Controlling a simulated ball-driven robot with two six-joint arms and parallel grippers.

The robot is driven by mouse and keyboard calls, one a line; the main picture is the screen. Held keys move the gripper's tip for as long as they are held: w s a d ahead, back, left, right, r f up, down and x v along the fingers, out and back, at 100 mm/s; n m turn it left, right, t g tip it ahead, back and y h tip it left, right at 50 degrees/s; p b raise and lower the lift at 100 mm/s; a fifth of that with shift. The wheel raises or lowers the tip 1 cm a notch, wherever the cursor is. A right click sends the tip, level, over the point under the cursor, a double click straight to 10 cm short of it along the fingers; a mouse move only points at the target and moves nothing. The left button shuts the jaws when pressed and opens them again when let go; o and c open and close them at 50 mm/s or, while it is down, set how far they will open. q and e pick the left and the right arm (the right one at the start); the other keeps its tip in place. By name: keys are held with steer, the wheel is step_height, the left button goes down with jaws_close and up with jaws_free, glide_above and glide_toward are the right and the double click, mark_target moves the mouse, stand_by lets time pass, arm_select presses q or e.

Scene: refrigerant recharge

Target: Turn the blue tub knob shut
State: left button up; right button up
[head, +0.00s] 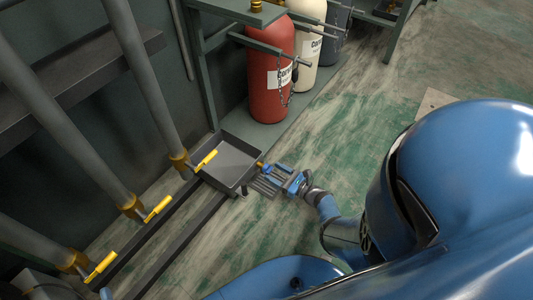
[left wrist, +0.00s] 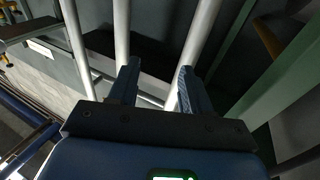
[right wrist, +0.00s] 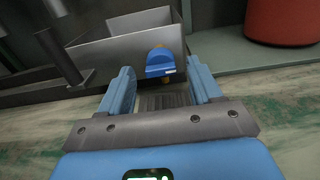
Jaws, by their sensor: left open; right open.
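The blue knob (head: 263,168) sits on the near right side of a grey open tub (head: 227,183) at floor level. In the right wrist view the knob (right wrist: 159,62) stands out from the tub wall (right wrist: 120,50), on a brass stem. My right gripper (head: 268,178) is open, its fingers pointing at the knob. In the right wrist view the knob shows beyond and between the fingertips (right wrist: 160,78), apart from both. My left gripper (left wrist: 157,78) is open in the left wrist view, with grey pipes beyond its fingers and nothing seen held.
Several grey pipes with yellow-handled valves (head: 158,208) stand left of the tub. Behind it, a red cylinder (head: 271,75) and a cream cylinder (head: 306,45) stand in a green rack. Dark rails (head: 178,245) run along the floor.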

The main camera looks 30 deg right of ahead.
mark_target(266, 168)
steer(key=shift+b+x, duration=0.55)
steer(key=shift+x, duration=1.7)
steer(key=shift+c, duration=0.3)
steer(key=c, duration=1)
